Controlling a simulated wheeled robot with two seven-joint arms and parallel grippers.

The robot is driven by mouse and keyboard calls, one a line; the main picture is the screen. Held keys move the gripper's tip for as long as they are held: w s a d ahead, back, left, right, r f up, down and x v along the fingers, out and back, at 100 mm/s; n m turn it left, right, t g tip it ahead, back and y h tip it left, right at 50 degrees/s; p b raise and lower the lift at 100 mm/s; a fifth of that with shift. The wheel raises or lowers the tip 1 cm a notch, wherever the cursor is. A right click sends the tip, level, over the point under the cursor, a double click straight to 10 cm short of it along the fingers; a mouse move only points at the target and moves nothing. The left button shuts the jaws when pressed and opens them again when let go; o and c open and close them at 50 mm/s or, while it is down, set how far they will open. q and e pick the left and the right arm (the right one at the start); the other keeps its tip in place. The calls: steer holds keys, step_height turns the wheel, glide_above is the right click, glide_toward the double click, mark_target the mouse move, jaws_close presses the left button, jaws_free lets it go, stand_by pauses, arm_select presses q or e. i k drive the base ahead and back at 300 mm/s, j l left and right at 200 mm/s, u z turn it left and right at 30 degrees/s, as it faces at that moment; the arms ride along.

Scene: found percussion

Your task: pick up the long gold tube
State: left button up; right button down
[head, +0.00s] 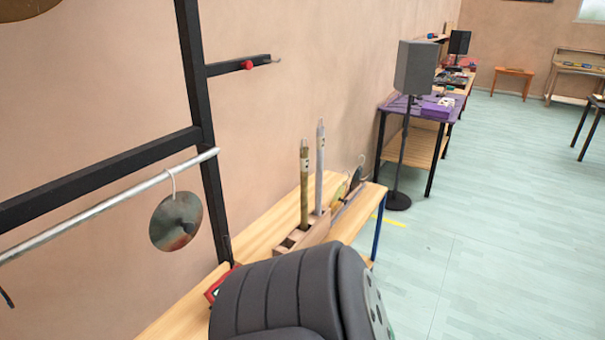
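The long gold tube (304,188) stands upright in a wooden holder (314,236) on the wooden table. A silver-grey tube (320,170) of similar length stands upright close beside it on the right. The lower end of the gold tube is down in the holder and hidden. A dark grey padded part of my own arm covers the front of the table at the bottom of the head view. Neither gripper's fingers show.
A black rack with a metal bar (105,206) holds a hanging round disc (176,220) left of the holder. The wooden table (262,232) runs along the wall. Small hanging items stand right of the tubes. A speaker on a stand (414,68) is beyond; open floor lies right.

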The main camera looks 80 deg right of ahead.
mark_target(304, 158)
steer(key=z, duration=2.75)
